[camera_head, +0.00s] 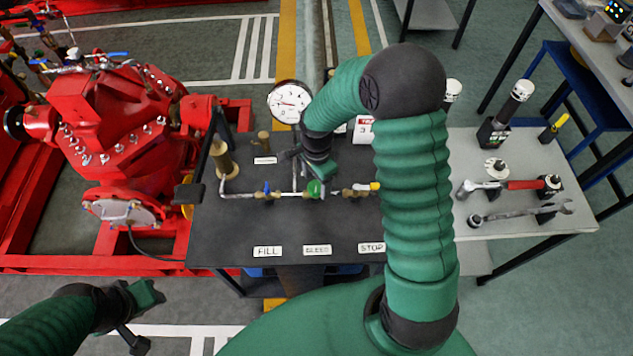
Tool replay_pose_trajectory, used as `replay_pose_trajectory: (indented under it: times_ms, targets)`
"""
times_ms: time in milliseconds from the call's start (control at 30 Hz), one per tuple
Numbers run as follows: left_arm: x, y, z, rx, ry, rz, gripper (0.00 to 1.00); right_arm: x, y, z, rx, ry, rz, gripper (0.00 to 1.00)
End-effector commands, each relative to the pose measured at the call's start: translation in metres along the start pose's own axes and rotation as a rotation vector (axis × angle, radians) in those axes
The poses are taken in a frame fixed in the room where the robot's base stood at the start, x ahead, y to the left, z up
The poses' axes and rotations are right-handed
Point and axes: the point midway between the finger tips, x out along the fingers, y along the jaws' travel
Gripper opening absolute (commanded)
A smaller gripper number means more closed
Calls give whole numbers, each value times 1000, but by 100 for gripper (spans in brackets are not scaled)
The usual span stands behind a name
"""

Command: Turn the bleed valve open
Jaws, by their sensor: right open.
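The bleed valve (315,189), with a green handle, sits on the horizontal pipe of a dark panel table, in line with the small BLEED label (317,250). My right gripper (318,172) is open and points down just above and behind the green handle. The arm and wrist partly cover it, and I cannot tell whether it touches the handle. My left gripper (146,312) is low at the left, away from the panel, and I cannot tell whether its fingers are apart.
A blue-handled valve (267,189) and a yellow-handled valve (370,187) flank the bleed valve. A gauge (289,101) stands behind. The red pump (125,130) is at left. A grey table (510,222) with wrenches is at right.

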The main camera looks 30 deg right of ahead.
Motion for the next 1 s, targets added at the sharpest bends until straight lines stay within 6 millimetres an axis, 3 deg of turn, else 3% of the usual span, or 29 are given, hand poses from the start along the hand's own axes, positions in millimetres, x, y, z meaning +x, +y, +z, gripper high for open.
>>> replay_pose_trajectory:
  times_ms: [333,800,1000]
  targets:
    - [0,0,0,0,0,0,36,10,-1,-1,0,0,0,62]
    - [0,0,0,0,0,0,36,9,-1,-1,0,0,0,2]
    - [0,0,0,0,0,0,36,8,-1,-1,-10,0,-1,0]
